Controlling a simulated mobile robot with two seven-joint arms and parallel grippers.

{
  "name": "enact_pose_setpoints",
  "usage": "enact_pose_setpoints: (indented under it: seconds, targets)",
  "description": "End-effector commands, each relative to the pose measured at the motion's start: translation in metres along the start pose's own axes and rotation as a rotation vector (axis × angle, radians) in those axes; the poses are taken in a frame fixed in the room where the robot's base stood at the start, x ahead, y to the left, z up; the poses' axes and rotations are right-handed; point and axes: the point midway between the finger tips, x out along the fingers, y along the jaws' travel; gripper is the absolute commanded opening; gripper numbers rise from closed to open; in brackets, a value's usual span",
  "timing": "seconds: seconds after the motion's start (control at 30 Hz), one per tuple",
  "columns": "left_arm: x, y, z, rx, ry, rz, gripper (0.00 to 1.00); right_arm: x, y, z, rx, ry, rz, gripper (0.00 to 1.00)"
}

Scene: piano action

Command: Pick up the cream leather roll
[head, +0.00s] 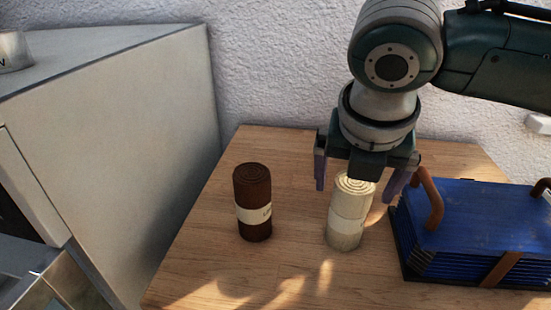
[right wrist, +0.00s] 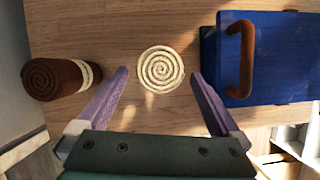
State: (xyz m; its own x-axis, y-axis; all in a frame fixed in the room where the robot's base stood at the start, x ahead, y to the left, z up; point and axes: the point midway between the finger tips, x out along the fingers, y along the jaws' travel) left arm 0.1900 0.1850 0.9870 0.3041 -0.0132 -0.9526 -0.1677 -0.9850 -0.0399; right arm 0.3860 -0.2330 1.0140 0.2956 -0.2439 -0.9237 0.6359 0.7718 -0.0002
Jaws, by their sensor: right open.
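The cream leather roll (head: 346,215) stands upright on the wooden table, with a paler label band around its middle. In the right wrist view its spiral top (right wrist: 160,69) lies just beyond and between the fingertips. My right gripper (head: 358,185) is open and empty, pointing down above and slightly behind the cream roll. Its two purple fingers (right wrist: 158,75) are spread wider than the roll, and no contact shows. The gripper's body partly covers the top edge of the roll in the head view. My left gripper is not in view.
A dark brown roll (head: 253,203) with a cream label stands upright to the left. A blue case (head: 480,229) with brown handles lies close on the right. A grey cabinet (head: 120,140) is left of the table (head: 295,160); a white wall is behind. The table's front is clear.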

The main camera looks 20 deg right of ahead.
Motion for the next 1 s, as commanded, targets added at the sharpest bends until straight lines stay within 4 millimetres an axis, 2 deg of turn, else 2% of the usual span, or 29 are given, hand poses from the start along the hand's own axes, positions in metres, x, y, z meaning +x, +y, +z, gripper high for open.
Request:
enact_pose_setpoints:
  seconds: [0.03, 0.2, 0.3, 0.53, 1.0]
  targets:
    - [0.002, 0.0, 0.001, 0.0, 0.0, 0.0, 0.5, 0.01, -0.001, -0.001, 0.002, 0.003, -0.004, 1.0]
    - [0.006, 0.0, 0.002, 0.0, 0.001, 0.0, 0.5, 0.035, 0.0, 0.0, 0.002, 0.001, -0.003, 1.0]
    - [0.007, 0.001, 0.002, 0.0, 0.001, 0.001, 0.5, 0.041, 0.0, 0.001, 0.0, 0.0, -0.002, 1.0]
    - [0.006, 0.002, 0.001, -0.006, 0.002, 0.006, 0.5, 0.041, 0.0, 0.001, 0.0, 0.0, 0.0, 0.99]
    - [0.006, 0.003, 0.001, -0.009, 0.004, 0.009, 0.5, 0.041, 0.0, 0.001, 0.001, 0.0, -0.001, 0.46]
